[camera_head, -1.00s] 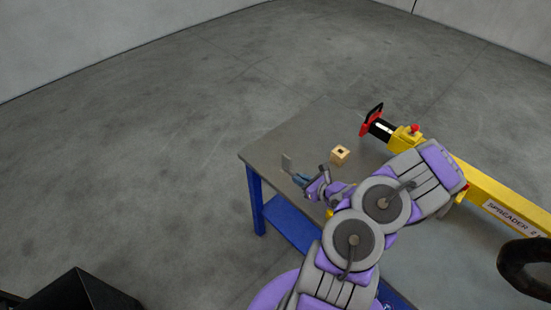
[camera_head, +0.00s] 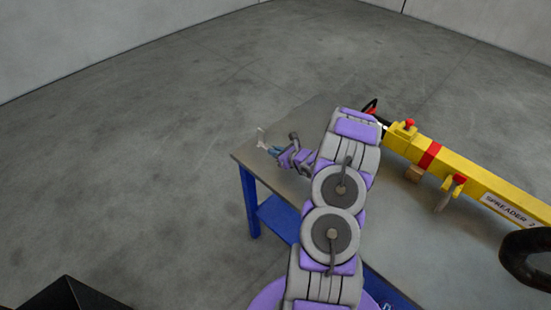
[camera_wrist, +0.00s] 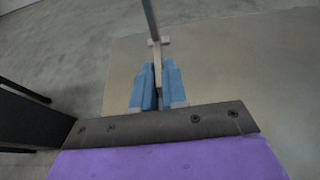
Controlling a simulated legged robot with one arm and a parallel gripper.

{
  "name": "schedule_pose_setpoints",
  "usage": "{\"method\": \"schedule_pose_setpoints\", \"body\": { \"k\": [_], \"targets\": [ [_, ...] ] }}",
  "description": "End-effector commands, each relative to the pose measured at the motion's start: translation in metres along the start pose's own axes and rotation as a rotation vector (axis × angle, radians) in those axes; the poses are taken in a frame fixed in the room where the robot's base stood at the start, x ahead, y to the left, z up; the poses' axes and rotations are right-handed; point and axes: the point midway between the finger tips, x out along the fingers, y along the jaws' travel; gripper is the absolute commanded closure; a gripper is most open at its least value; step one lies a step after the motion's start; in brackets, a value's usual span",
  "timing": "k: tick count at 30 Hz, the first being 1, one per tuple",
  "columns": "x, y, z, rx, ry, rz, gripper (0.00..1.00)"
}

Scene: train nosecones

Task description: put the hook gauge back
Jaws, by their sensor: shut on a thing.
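The hook gauge (camera_wrist: 153,28) is a thin grey metal piece with a short crossbar, seen in the wrist view standing out from between the blue fingertips. My gripper (camera_wrist: 158,88) is shut on it. In the head view my gripper (camera_head: 275,150) is over the far-left corner of the table, with the pale end of the gauge (camera_head: 261,136) beyond the fingertips. The gap between gauge and tabletop cannot be judged.
The grey table (camera_head: 310,118) has blue legs. A yellow spreader beam (camera_head: 470,178) with red parts lies along its right side. A dark ring-shaped thing (camera_head: 525,265) is at the lower right. My arm covers the middle.

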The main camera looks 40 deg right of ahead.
Motion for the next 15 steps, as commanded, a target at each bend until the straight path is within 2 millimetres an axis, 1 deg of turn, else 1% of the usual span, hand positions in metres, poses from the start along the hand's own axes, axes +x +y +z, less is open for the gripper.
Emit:
{"method": "schedule_pose_setpoints", "body": {
  "k": [1,6,9,15],
  "targets": [
    [0.002,0.000,-0.012,0.003,0.004,0.001,1.00],
    [0.009,0.000,-0.028,0.005,0.002,0.000,1.00],
    [0.011,0.002,-0.032,0.004,0.002,0.002,1.00],
    [0.010,0.001,-0.031,0.004,0.002,0.001,1.00]
  ]
}}
